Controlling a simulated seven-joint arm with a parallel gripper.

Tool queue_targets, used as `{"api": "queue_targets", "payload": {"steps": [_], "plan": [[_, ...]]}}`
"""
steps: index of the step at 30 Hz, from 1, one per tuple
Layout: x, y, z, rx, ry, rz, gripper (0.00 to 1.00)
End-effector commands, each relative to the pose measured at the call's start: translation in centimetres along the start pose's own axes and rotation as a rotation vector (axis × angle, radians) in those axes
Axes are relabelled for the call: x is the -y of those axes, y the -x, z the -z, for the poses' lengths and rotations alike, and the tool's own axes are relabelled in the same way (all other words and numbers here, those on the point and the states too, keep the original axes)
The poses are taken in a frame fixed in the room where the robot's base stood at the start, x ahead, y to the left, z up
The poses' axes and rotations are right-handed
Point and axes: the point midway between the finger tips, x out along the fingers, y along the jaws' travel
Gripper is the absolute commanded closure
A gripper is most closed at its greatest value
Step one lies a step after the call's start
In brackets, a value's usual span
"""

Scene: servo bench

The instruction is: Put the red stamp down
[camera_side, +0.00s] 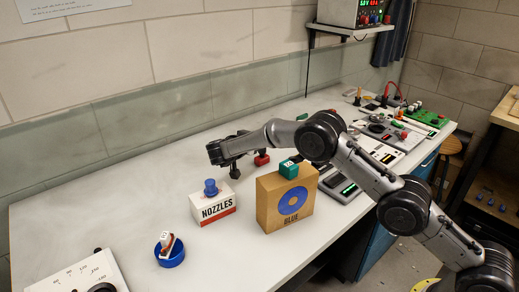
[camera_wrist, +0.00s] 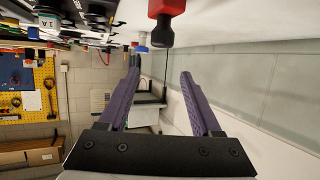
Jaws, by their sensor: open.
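The red stamp (camera_side: 262,160) rests on the bench behind the brown box in the side view. In the wrist view the red stamp (camera_wrist: 166,7) is at the top edge, cut off by the frame, with its dark knob pointing down the picture. My gripper (camera_side: 227,171) is just left of the stamp in the side view. In the wrist view my gripper (camera_wrist: 160,72) has its two purple fingers spread with nothing between them. The stamp is apart from the fingers, beyond their tips.
A brown BLUE box (camera_side: 266,208) bears a teal block (camera_side: 289,170). A white NOZZLES box (camera_side: 213,208) bears a blue knobbed piece (camera_side: 210,187). A blue round piece (camera_side: 174,258) and a white dial unit (camera_side: 75,280) stand front left. The bench's back left is clear.

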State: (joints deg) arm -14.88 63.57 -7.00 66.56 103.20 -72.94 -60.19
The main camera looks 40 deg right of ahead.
Motion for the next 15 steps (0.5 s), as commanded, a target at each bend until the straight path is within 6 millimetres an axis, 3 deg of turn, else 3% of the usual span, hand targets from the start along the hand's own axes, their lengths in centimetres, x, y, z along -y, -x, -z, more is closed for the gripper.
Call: {"api": "queue_targets", "payload": {"steps": [6,15], "plan": [[0.0,0.9,2.5,0.000,0.000,0.000,0.34],[0.1,1.2,3.5,-0.003,-0.004,0.011,0.34]]}}
